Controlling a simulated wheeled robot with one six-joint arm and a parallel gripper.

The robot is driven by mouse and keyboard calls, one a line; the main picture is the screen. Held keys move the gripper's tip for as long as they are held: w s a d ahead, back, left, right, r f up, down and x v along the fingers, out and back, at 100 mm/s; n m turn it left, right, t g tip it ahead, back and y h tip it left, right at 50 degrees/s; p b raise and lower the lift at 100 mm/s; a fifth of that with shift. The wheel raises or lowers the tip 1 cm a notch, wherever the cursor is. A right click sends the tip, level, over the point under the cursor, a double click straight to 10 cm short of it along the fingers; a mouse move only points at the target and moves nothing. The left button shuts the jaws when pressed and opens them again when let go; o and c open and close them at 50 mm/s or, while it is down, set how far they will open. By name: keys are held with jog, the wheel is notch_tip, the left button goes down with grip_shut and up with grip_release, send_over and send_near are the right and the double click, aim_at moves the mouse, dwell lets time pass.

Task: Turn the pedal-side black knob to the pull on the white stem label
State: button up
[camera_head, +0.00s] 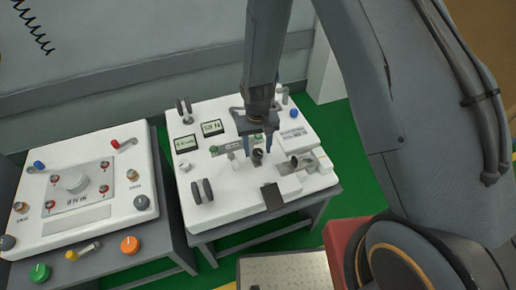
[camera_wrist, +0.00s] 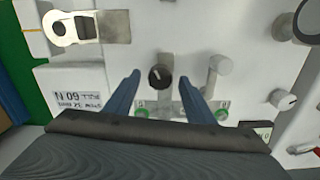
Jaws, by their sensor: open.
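A black knob (camera_wrist: 160,77) with a white pointer line sits on the white panel, and shows below my gripper in the head view (camera_head: 257,158). My gripper (camera_wrist: 160,103) is open, its two blue fingers apart, one on each side of the knob in the wrist view. The gripper (camera_head: 258,149) points down over the panel in the head view. Contact with the knob cannot be told. A black pedal (camera_head: 272,196) is at the panel's front edge.
A metal plate with a hole (camera_wrist: 75,28) and a pale lever (camera_wrist: 217,70) stand near the knob. A white knob (camera_wrist: 283,99) lies farther right. Black discs (camera_head: 202,191) stand at the panel's front left. A second cart (camera_head: 100,225) stands left.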

aim_at(258, 152)
jog(key=shift+f, duration=0.4)
jog(key=shift+c, duration=0.2)
jog(key=c, duration=1)
jog(key=shift+n, duration=1.4)
jog(key=o, duration=1)
jog(key=shift+o, duration=0.2)
notch_tip(258, 152, up, 7)
jog(key=shift+f+b, duration=0.15)
jog(key=shift+b, duration=0.2)
jog(key=shift+r, duration=0.6)
